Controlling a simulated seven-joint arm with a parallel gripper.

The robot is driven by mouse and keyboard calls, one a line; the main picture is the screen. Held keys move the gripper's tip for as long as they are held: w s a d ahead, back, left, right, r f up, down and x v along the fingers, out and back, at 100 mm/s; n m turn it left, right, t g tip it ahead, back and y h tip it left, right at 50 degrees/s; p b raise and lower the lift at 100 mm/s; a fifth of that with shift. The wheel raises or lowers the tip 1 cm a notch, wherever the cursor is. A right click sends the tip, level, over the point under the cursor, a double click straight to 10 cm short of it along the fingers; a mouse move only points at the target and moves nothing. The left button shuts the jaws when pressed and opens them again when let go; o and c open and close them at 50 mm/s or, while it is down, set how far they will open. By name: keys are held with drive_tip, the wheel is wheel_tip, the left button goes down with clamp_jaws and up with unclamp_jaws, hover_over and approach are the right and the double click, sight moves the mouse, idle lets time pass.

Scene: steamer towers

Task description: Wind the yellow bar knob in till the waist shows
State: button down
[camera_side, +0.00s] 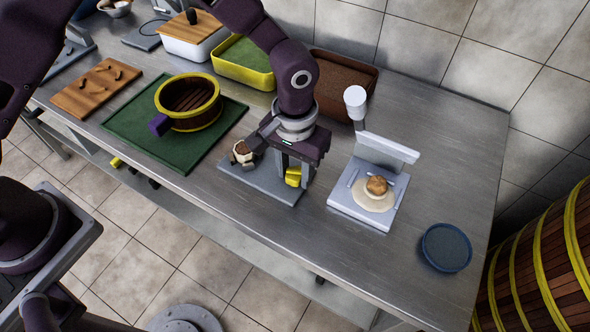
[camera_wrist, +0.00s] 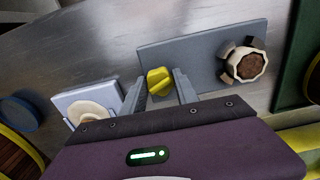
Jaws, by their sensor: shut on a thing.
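The yellow bar knob (camera_side: 293,177) sits at the right end of a grey fixture plate (camera_side: 262,188). It also shows in the wrist view (camera_wrist: 159,81). My gripper (camera_side: 290,170) points down over it, and its fingers are shut on the bar from both sides. At the plate's other end, a pale, faceted wrapper cup with brown filling (camera_wrist: 247,64) stands upright between dark grey jaw blocks (camera_wrist: 259,44). The cup (camera_side: 241,151) is small in the side view, so I cannot tell whether a waist shows.
A white press (camera_side: 345,205) with a bun on a pale disc stands right of the fixture. A blue round dish (camera_side: 446,248) is near the right edge. A green mat (camera_side: 120,120) with a steamer ring (camera_side: 203,121) lies left. Trays stand behind.

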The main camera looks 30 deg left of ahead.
sight(295, 173)
drive_tip(key=m, duration=0.4)
drive_tip(key=shift+f+m, duration=0.1)
drive_tip(key=shift+m, duration=0.2)
drive_tip(key=c, duration=1.1)
unclamp_jaws()
drive_tip(key=shift+r, duration=2.55)
